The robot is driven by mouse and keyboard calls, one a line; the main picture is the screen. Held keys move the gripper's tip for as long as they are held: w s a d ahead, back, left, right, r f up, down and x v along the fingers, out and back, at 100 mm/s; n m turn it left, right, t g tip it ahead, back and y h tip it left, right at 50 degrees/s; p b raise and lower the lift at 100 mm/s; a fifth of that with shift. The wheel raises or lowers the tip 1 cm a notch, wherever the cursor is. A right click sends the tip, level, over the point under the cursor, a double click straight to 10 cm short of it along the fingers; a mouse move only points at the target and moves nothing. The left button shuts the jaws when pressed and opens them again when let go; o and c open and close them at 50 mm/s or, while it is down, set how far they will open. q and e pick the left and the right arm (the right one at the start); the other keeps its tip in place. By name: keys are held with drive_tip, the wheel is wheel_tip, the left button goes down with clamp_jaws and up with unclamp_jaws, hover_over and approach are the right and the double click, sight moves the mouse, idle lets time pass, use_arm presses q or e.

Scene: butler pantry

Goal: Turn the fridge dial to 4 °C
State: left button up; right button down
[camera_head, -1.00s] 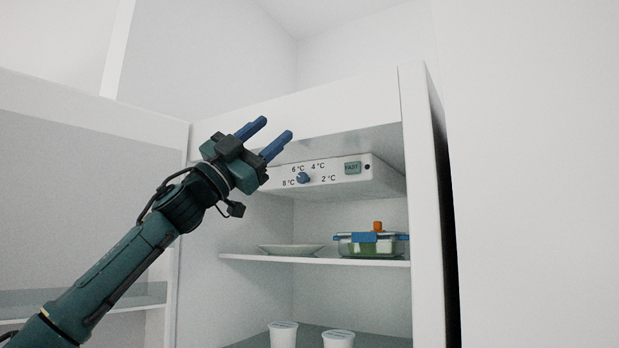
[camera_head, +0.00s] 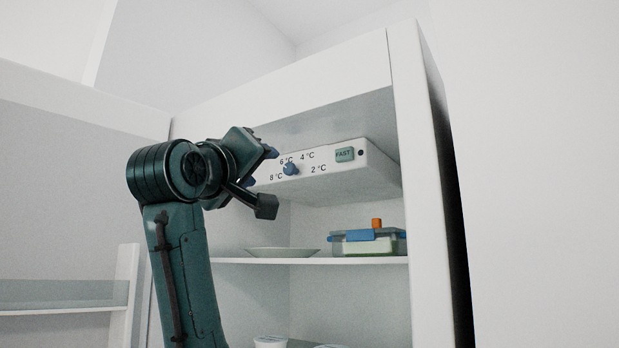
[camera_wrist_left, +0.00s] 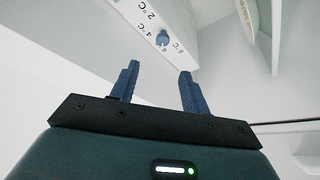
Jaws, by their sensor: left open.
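The blue fridge dial (camera_head: 291,169) sits on the front of the white control box (camera_head: 345,182), with 8, 6, 4 and 2 °C printed around it. Its pointer is too small to read surely. My left gripper (camera_head: 262,167) is just left of the dial in the head view, partly covering the box's left end. In the left wrist view the blue fingers (camera_wrist_left: 160,72) are apart with nothing between them. The dial (camera_wrist_left: 162,38) shows beyond the fingertips, roughly in line with the gap, not touched. My right gripper is out of view.
A green FAST button (camera_head: 345,154) is right of the dial. Below, a shelf (camera_head: 300,261) holds a plate (camera_head: 282,252) and a clipped food container (camera_head: 367,243). The cabinet's right wall (camera_head: 418,180) and the open door on the left flank the space.

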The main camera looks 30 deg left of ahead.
sight(288, 169)
use_arm(q)
drive_tip(key=p+x, duration=0.5)
drive_tip(key=x, duration=0.6)
drive_tip(key=shift+w, duration=0.3)
drive_tip(key=shift+w+a+p, duration=0.1)
drive_tip(key=shift+w+p, duration=0.25)
drive_tip(key=shift+w, duration=0.35)
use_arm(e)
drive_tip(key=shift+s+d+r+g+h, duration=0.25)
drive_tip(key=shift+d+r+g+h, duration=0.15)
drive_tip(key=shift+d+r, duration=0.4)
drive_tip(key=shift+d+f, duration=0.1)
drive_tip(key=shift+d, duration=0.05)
use_arm(q)
drive_tip(key=c, duration=1)
